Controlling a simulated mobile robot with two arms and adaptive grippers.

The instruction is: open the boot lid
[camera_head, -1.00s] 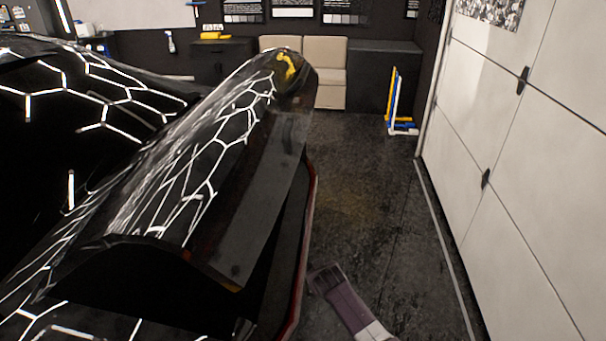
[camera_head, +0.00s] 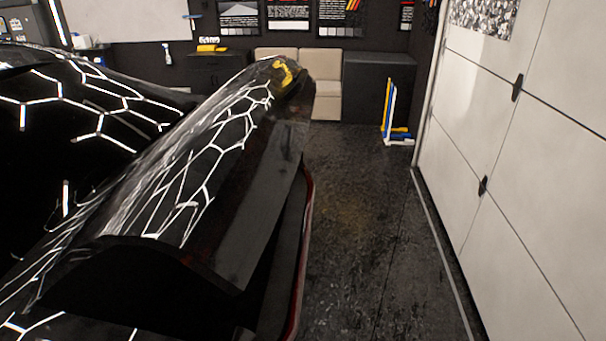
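The boot lid (camera_head: 190,190) of the black car fills the middle left. It is glossy and carries white hexagonal light reflections. It stands raised above the car body, with a dark gap (camera_head: 130,285) under its near edge. A flat dark panel (camera_head: 258,200) forms its right-hand face. A yellow patch (camera_head: 282,74) shows at its far end. Neither of my grippers is in view, so I cannot see whether anything touches the lid.
A white panelled door wall (camera_head: 530,150) runs along the right. Dark floor (camera_head: 370,230) between car and wall is clear. A beige seat (camera_head: 325,85), a dark cabinet (camera_head: 375,85) and a blue, white and yellow stand (camera_head: 392,115) are at the back.

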